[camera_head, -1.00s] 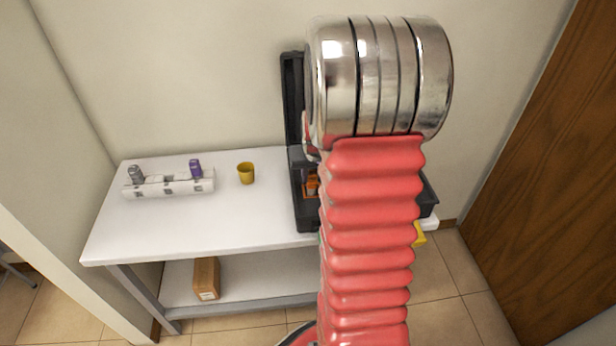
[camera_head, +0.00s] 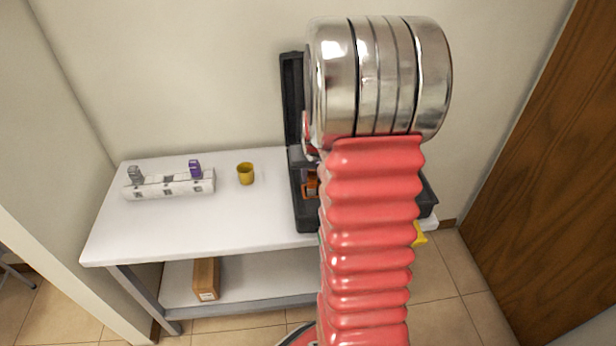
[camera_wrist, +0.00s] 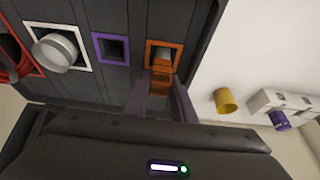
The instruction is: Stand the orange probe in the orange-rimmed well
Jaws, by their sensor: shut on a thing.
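The orange probe (camera_wrist: 159,80) is between the two fingers of my gripper (camera_wrist: 160,95) in the wrist view. The gripper is shut on it. The orange-rimmed well (camera_wrist: 149,46) lies just beyond the probe in the dark case (camera_wrist: 80,85). The probe's grey end shows inside the rim's outline; how deep it sits cannot be told. In the head view my red arm hides most of the case (camera_head: 306,222) and my gripper; only a bit of orange (camera_head: 311,186) shows beside the arm.
An empty purple-rimmed well (camera_wrist: 96,48) and a white-rimmed well (camera_wrist: 83,48) holding a pale round piece are beside the orange one. A yellow cup (camera_head: 246,174) and a white rack (camera_head: 170,186) with a purple piece (camera_head: 195,168) and a grey piece (camera_head: 135,175) stand left on the white table (camera_head: 225,220).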

